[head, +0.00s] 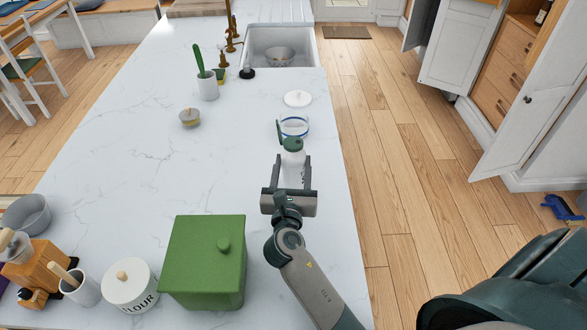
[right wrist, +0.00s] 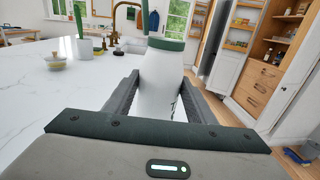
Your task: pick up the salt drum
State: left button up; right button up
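The salt drum (head: 293,160) is a white cylinder with a green top, standing near the right edge of the white counter. In the right wrist view the drum (right wrist: 160,85) rises between the two fingers, with dark lettering partly visible on its side. My right gripper (head: 291,172) reaches in from the front, one finger on each side of the drum. The fingers lie close to its sides; whether they press on it I cannot tell. The drum's base is hidden by the gripper. My left gripper is not in view.
A blue-rimmed glass bowl (head: 295,127) stands just behind the drum, with a white lid (head: 298,99) beyond. A green bin (head: 205,262) and a flour jar (head: 130,286) stand front left. The counter's middle is clear.

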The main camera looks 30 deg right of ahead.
aim_at(292, 156)
jog(key=shift+r, duration=0.1)
jog(key=c, duration=0.8)
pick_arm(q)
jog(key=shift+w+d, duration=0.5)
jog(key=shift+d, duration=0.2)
pick_arm(e)
jog(key=shift+r, duration=0.8)
notch_tip(292, 156, up, 2)
jog(key=shift+r, duration=0.25)
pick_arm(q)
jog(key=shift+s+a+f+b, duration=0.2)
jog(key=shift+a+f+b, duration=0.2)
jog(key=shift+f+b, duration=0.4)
pick_arm(e)
jog(key=s+d+r, duration=0.1)
jog(key=s+r, duration=0.1)
jog(key=s, duration=0.1)
jog(key=s+d+r, duration=0.1)
jog(key=s+r, duration=0.1)
jog(key=s, duration=0.2)
jog(key=s+d+r, duration=0.1)
jog(key=s+r, duration=0.2)
jog(key=s, duration=0.1)
jog(key=shift+s+d, duration=0.1)
jog(key=shift+s, duration=0.05)
